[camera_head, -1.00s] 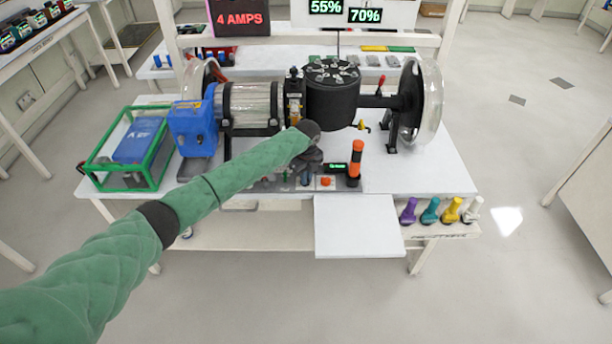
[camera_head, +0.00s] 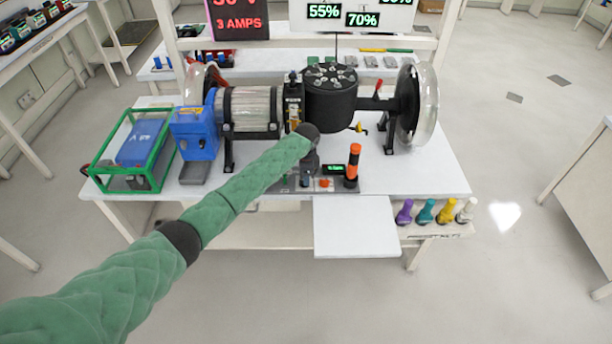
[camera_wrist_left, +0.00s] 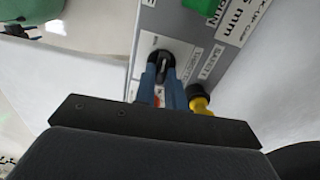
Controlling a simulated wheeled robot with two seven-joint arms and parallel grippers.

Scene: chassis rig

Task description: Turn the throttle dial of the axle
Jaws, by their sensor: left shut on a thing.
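The axle rig (camera_head: 330,100) stands across the bench, with a black drum, a coil section and clear-covered wheels. Its grey control panel (camera_head: 285,186) lies at the bench front. In the left wrist view, the black throttle dial (camera_wrist_left: 160,66) sits on the panel beside a partly hidden label. My left gripper (camera_wrist_left: 164,82) has its blue fingers shut on the dial. In the head view the left gripper (camera_head: 306,179) is over the panel, mostly hidden by my own wrist, and the dial is hidden there. My right gripper is not in view.
An orange-topped black handle (camera_head: 352,165) stands right of my left gripper. A yellow-and-black knob (camera_wrist_left: 198,100) is close to the fingers. A green-framed box (camera_head: 133,150) and blue motor (camera_head: 195,132) stand left. A screen (camera_head: 238,18) reads 3 AMPS.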

